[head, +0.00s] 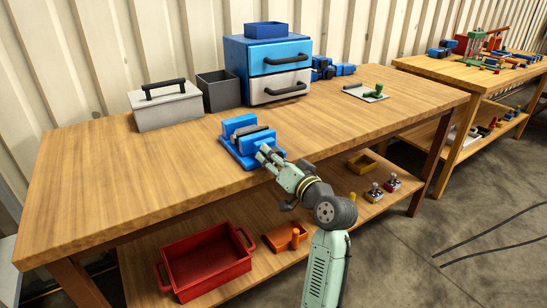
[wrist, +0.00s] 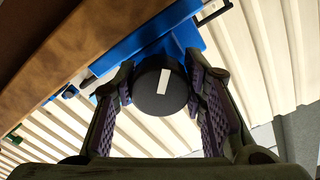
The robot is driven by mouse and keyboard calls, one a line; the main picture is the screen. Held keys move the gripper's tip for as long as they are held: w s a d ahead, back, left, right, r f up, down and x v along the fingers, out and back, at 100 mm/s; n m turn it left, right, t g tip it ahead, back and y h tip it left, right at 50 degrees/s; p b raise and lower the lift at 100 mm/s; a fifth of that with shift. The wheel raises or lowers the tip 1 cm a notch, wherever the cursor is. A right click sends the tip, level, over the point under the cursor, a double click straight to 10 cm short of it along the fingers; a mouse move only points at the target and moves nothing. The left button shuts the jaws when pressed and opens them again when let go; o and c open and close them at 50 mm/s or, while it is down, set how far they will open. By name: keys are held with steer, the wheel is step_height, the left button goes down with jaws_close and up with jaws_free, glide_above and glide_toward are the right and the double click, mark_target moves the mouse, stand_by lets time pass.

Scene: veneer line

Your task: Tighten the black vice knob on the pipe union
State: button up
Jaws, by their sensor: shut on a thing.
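A blue vice (head: 236,150) stands near the front edge of the wooden workbench, with a grey-black piece between its blue jaws; I cannot tell for sure that this is the pipe union. My gripper (head: 262,152) reaches the vice's front side. In the wrist view, the black round vice knob (wrist: 152,100) faces me with a white stripe on its end, tilted slightly from upright. My gripper (wrist: 160,90) has one finger on each side of the knob and is shut on it. Blue vice parts (wrist: 135,42) show behind the knob. In the head view the fingers hide the knob.
On the workbench (head: 130,170) behind the vice are a grey toolbox (head: 165,108), a dark open bin (head: 219,92) and a blue drawer cabinet (head: 262,60). A green-handled tool (head: 377,92) lies at right. A red tray (head: 205,264) sits on the lower shelf. The bench's left part is clear.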

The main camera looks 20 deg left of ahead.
steer(key=o, duration=1.2)
steer(key=shift+c, duration=0.2)
steer(key=v, duration=1.2)
